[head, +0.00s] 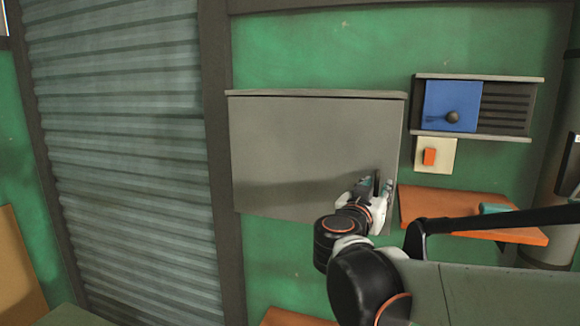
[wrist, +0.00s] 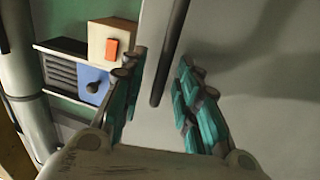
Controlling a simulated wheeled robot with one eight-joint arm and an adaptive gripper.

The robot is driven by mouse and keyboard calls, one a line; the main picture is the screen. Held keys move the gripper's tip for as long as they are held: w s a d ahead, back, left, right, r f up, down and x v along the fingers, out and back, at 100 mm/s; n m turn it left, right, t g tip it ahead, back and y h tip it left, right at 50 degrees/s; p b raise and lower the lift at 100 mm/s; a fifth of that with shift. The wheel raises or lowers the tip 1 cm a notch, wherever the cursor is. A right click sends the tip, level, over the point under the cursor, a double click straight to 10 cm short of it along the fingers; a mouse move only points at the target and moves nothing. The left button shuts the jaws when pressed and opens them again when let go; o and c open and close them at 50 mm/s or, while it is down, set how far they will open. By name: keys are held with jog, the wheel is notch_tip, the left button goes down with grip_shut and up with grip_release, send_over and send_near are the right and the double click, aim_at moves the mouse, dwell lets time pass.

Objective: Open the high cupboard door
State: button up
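The high cupboard has a broad grey door (head: 300,135) on the green wall in the head view, and the door looks shut. Its handle (head: 376,183) is a dark upright bar near the door's lower right corner. My gripper (head: 377,192) is at that corner, in front of the door. In the wrist view the teal fingers of my gripper (wrist: 158,72) are spread apart. The dark handle bar (wrist: 161,50) lies between them, with a gap visible on both sides. Whether the fingertips reach past the bar is hard to tell.
A blue panel with a black knob (head: 452,117) and a switch plate with an orange switch (head: 429,156) are right of the cupboard. An orange shelf (head: 470,205) holding a teal object (head: 495,208) is below them. A corrugated shutter (head: 120,130) is left.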

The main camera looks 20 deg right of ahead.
jog(key=shift+w+d, duration=0.25)
grip_shut()
jog(key=shift+s+a, duration=0.1)
jog(key=shift+a, duration=0.05)
